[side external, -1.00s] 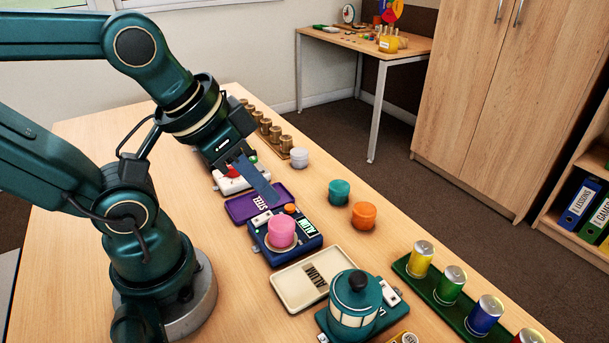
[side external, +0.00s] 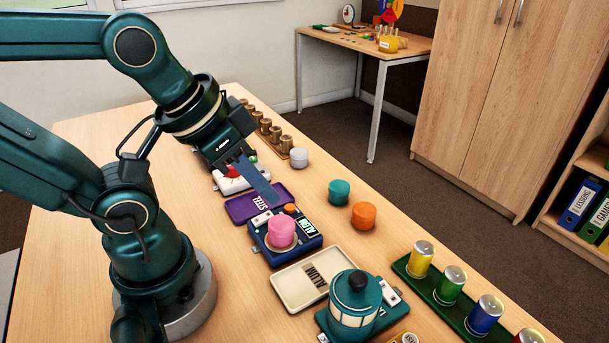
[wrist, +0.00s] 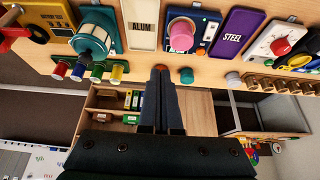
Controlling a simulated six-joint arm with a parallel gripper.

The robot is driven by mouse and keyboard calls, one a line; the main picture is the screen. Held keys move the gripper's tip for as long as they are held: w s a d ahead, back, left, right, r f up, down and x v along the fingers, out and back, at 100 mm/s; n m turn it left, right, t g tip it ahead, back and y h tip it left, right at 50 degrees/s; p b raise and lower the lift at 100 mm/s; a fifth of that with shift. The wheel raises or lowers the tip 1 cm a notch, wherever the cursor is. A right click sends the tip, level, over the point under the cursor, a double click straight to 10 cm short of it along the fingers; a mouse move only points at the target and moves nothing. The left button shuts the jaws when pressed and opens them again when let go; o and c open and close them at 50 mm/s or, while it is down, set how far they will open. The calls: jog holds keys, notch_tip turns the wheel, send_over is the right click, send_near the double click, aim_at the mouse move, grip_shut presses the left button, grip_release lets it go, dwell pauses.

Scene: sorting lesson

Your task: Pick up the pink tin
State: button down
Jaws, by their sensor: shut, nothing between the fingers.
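The pink tin (side external: 281,231) stands upright on the round plate of a blue device (side external: 301,245) in the middle of the table. It also shows in the wrist view (wrist: 181,38), above and right of my fingertips. My gripper (side external: 270,200) hangs above the table, behind and slightly left of the pink tin in the side view, apart from it. Its fingers are together and hold nothing. In the wrist view the shut fingers (wrist: 161,72) point up from the bottom.
An orange tin (side external: 363,215), a teal tin (side external: 339,192) and a white tin (side external: 299,157) stand nearby. A purple STEEL tray (side external: 240,213) and a cream ALUM tray (side external: 283,290) flank the device. A teal lantern-like device (side external: 352,312) and coloured cans (side external: 420,258) stand in front.

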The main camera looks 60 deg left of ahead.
aim_at(281, 223)
jog(key=c, duration=1.5)
grip_release()
jog(key=shift+c, duration=0.2)
jog(key=o, duration=1)
jog(key=shift+o, duration=0.2)
jog(key=w+n+g, duration=0.1)
jog(key=w+a+f+g, duration=0.1)
jog(key=w+a+f+n, duration=0.1)
jog(key=shift+w+f+n+g+y, duration=0.2)
jog(key=shift+w+n+g+y, duration=0.1)
jog(key=shift+w+g, duration=0.1)
jog(key=f+g, duration=0.1)
jog(key=a+f, duration=0.1)
jog(key=f, duration=0.1)
jog(key=f+g, duration=0.1)
jog(key=shift+w+a+f+n+g, duration=0.2)
jog(key=shift+w+a+n+g, duration=0.1)
jog(key=shift+w+n, duration=0.1)
jog(key=shift+s+f, duration=0.2)
jog(key=shift+f, duration=0.35)
jog(key=shift+a+f, duration=0.15)
jog(key=shift+f, duration=2.15)
